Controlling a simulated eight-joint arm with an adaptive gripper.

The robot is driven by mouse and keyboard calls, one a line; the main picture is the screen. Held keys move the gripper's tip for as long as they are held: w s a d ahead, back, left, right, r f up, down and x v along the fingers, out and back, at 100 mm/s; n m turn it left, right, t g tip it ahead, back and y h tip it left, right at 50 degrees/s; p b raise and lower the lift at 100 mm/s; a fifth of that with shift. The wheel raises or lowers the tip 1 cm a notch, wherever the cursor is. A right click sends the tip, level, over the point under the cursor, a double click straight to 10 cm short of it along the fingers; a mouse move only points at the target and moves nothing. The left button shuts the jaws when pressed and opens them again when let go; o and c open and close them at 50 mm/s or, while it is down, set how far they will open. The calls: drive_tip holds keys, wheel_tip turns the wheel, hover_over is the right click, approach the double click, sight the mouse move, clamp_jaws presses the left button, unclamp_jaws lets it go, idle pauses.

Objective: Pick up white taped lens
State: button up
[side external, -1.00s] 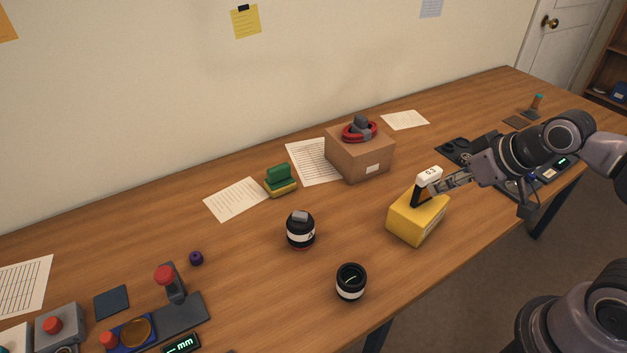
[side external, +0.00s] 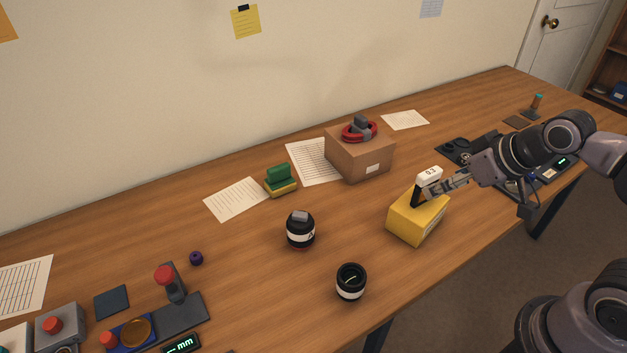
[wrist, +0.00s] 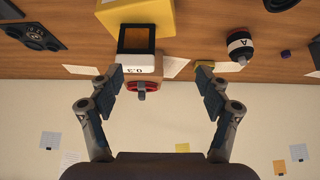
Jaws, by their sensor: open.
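Two black lenses with white bands stand upright on the table. One lens (side external: 351,282) has an open top, a plain white band and stands near the front edge. The other lens (side external: 300,230), marked A, has a grey piece on top; it also shows in the wrist view (wrist: 239,46). I cannot tell for certain which is the white taped lens. My gripper (side external: 447,186) is right of both, well apart from them, beside the yellow block. In the wrist view my gripper (wrist: 160,82) has its fingers wide apart, with nothing held.
A yellow block (side external: 418,222) bears a black piece with a white numbered top (side external: 429,175), close to my fingers. A cardboard box (side external: 360,157) with a red ring stands behind. A green and yellow sponge (side external: 280,182) and tools lie left. The wood around the lenses is clear.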

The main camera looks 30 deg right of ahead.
drive_tip(key=shift+a, duration=0.1)
drive_tip(key=n+g+h, duration=0.1)
drive_tip(key=n+g, duration=0.6)
drive_tip(key=n, duration=1.3)
hover_over(351, 275)
drive_tip(key=f, duration=0.5)
drive_tip(key=shift+s+a+f, duration=0.2)
drive_tip(key=shift+s+f, duration=0.05)
drive_tip(key=shift+f, duration=0.05)
drive_tip(key=shift+a+f, duration=0.15)
drive_tip(key=shift+f, duration=0.05)
drive_tip(key=shift+s+f, duration=0.1)
drive_tip(key=shift+f, duration=0.2)
drive_tip(key=shift+w+d+f, duration=0.1)
drive_tip(key=shift+d+f, duration=0.05)
drive_tip(key=shift+f, duration=1.5)
drive_tip(key=shift+w+d+f, duration=0.15)
drive_tip(key=shift+d+f, duration=0.05)
drive_tip(key=shift+f, duration=1.5)
drive_tip(key=shift+w+d+f, duration=0.1)
drive_tip(key=shift+d+f, duration=0.05)
drive_tip(key=shift+f, duration=1.5)
